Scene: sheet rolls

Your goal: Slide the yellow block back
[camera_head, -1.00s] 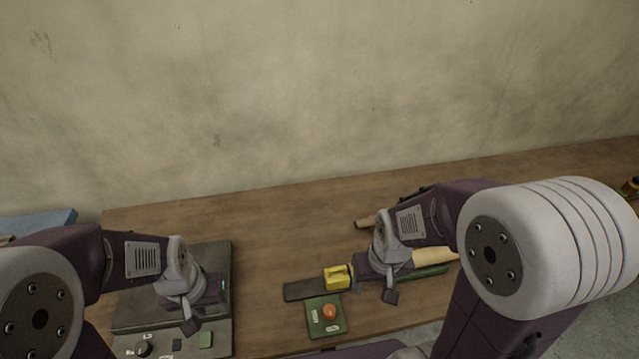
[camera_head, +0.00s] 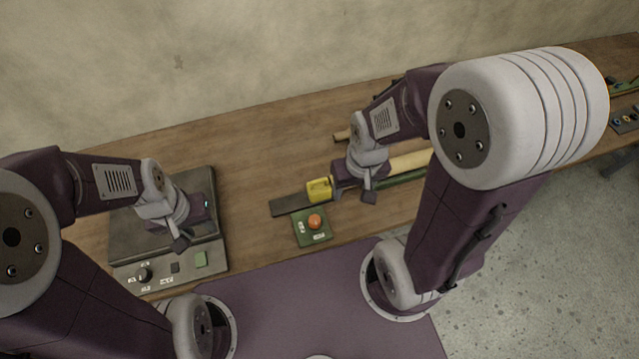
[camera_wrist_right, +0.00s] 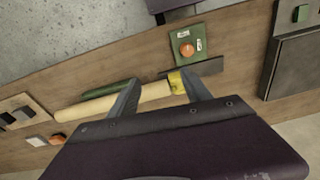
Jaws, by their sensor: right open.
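A green box with an orange button (camera_head: 314,222) stands in front of the rail. A cream roll (camera_head: 412,159) and a green bar (camera_head: 400,179) extend to the right. The dark panel (camera_head: 130,225) has a knob and buttons. The table behind the block is mostly clear.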

